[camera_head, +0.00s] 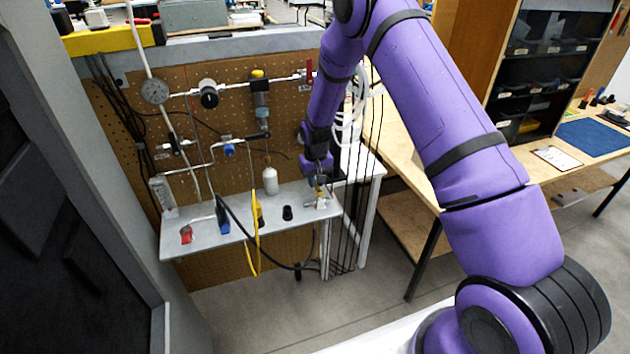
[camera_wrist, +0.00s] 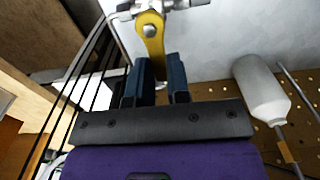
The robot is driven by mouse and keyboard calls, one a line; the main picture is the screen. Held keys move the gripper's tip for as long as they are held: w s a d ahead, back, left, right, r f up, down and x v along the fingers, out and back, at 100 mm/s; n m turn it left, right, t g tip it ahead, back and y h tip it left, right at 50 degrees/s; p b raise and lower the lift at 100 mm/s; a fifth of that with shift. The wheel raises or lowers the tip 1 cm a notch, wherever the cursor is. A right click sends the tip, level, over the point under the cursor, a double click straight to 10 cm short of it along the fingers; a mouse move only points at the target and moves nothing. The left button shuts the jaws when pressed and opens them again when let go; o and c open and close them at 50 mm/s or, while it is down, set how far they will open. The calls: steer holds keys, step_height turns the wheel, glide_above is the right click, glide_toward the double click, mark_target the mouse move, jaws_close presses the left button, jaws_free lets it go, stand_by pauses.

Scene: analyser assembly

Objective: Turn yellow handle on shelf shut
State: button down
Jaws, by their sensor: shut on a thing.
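The yellow handle (camera_wrist: 151,38) shows at the top of the wrist view, on a metal valve fitting (camera_wrist: 168,5). My gripper (camera_wrist: 158,70) has its two dark fingers on either side of the handle's lower end and is shut on it. In the head view the valve sits at the right end of the grey shelf (camera_head: 195,238). There my gripper (camera_head: 318,183) reaches down to it from above, and the handle is small and mostly hidden behind the fingers.
A white bottle (camera_head: 270,181) stands on the shelf to the left, also beside my gripper in the wrist view (camera_wrist: 262,90). A dark cylinder (camera_head: 287,213), a yellow cable (camera_head: 249,235) and a red-tipped item (camera_head: 186,234) lie further left. A pegboard (camera_head: 215,125) backs the shelf. Black cables hang at the right.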

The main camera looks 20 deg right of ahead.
stand_by(0.3)
steer(key=c, duration=1.1)
jaws_free()
step_height(320, 180, up, 11)
steer(key=shift+f, duration=0.1)
